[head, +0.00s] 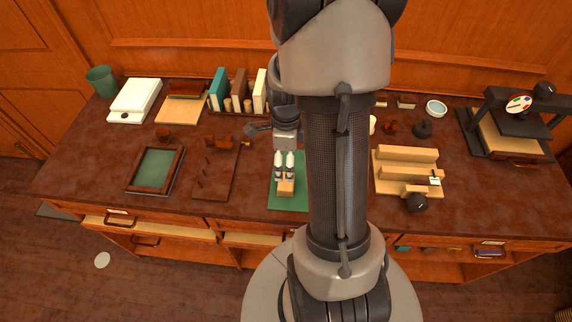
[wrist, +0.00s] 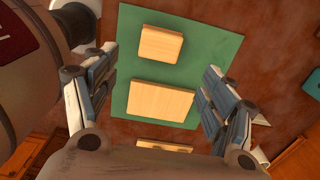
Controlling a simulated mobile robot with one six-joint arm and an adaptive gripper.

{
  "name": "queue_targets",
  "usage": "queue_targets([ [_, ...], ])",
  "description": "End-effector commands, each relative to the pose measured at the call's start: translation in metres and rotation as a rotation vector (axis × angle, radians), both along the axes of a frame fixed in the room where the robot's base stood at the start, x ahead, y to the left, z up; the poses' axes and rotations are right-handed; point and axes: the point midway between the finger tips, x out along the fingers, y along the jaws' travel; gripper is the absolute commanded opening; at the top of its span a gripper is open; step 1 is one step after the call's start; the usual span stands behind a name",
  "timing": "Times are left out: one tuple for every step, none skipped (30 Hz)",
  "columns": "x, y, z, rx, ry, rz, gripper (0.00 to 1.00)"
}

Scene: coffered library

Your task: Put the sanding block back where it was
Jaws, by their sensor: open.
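My gripper (head: 284,178) is open and points down over the green mat (head: 273,203). In the wrist view its fingers (wrist: 160,85) stand wide apart with nothing held. Two pale wooden pieces lie on the mat (wrist: 215,48) there: a smaller squarish block (wrist: 161,44) and a wider flat block (wrist: 161,103), with a gap between them. The wider one lies between the lines of the fingers. I cannot tell for certain which is the sanding block. In the head view one pale block (head: 286,188) shows just in front of the fingertips; my gripper and arm hide part of the mat.
Left of the mat are a dark wooden board (head: 214,180) with small posts and a green-lined frame (head: 156,168). Books (head: 239,90) stand behind. Right of my arm is a pale wooden jig (head: 405,172) with a dark knob (head: 417,202). A press (head: 515,130) stands far right.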

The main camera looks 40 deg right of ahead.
Motion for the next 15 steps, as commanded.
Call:
queue_targets([
  [0.0, 0.0, 0.005, 0.0, 0.0, 0.001, 0.76],
  [0.0, 0.0, 0.008, -0.001, -0.001, 0.005, 0.76],
  [0.001, 0.002, 0.012, -0.003, -0.005, 0.02, 0.76],
  [0.002, 0.004, 0.016, -0.006, -0.009, 0.043, 0.76],
  [0.004, 0.007, 0.021, -0.01, -0.014, 0.075, 0.76],
  [0.006, 0.012, 0.031, -0.017, -0.024, 0.137, 0.76],
  [0.007, 0.018, 0.04, -0.025, -0.033, 0.2, 0.76],
  [0.009, 0.025, 0.051, -0.034, -0.044, 0.271, 0.76],
  [0.011, 0.036, 0.067, -0.049, -0.06, 0.386, 0.76],
  [0.011, 0.046, 0.08, -0.062, -0.073, 0.481, 0.76],
  [0.01, 0.056, 0.093, -0.076, -0.084, 0.581, 0.76],
  [0.008, 0.07, 0.109, -0.096, -0.099, 0.722, 0.76],
  [0.006, 0.08, 0.121, -0.114, -0.111, 0.827, 0.76],
  [0.003, 0.09, 0.133, -0.129, -0.12, 0.933, 0.76],
  [-0.002, 0.104, 0.147, -0.154, -0.132, 1.073, 0.76],
])
